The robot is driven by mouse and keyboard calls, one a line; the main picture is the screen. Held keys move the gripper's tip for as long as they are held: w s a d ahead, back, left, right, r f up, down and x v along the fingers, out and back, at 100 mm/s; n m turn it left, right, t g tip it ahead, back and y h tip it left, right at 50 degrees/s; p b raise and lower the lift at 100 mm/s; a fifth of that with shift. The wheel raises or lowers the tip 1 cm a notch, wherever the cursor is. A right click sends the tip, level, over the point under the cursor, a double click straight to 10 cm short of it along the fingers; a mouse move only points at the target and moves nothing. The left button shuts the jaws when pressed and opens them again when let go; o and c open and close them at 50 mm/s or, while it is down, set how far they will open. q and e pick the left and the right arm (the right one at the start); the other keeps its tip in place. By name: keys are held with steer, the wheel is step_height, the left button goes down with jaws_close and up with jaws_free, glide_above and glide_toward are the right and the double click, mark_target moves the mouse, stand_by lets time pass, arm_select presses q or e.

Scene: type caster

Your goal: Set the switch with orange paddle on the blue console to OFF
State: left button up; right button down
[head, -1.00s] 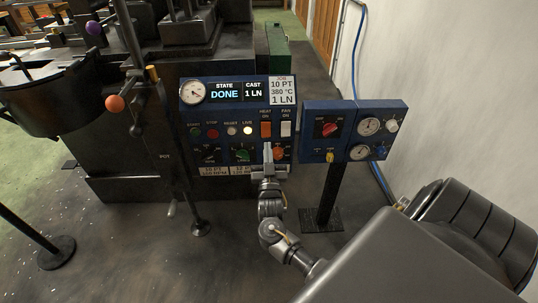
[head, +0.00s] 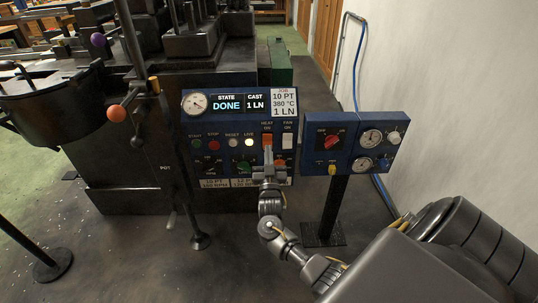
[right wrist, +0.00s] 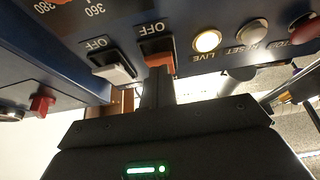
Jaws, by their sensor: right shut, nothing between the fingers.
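The blue console (head: 222,127) stands ahead, with a lit screen along its top reading DONE. Its orange paddle (head: 267,138) sits under the label HEAT ON, left of a white paddle (head: 287,141). My right gripper (head: 267,148) is shut and empty, its fingertips at the lower part of the orange paddle. The right wrist view is upside down. There the orange paddle (right wrist: 158,59) shows just beyond the fingertips (right wrist: 157,76), beside the word OFF. Contact and the paddle's exact tilt are hard to tell. My left gripper is not in view.
A smaller blue panel with a red knob (head: 333,142) and gauges stands on a post to the right. Lit and coloured buttons (head: 232,143) and lower knobs lie close left of the fingers. A dark pot (head: 40,105) and machine are at left.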

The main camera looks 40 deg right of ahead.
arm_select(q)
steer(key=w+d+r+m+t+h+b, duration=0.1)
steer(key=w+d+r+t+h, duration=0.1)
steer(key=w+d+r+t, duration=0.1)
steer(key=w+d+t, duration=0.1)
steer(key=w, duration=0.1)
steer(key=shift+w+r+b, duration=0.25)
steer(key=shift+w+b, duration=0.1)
arm_select(e)
steer(key=shift+w+d+f, duration=0.2)
steer(key=shift+w, duration=0.05)
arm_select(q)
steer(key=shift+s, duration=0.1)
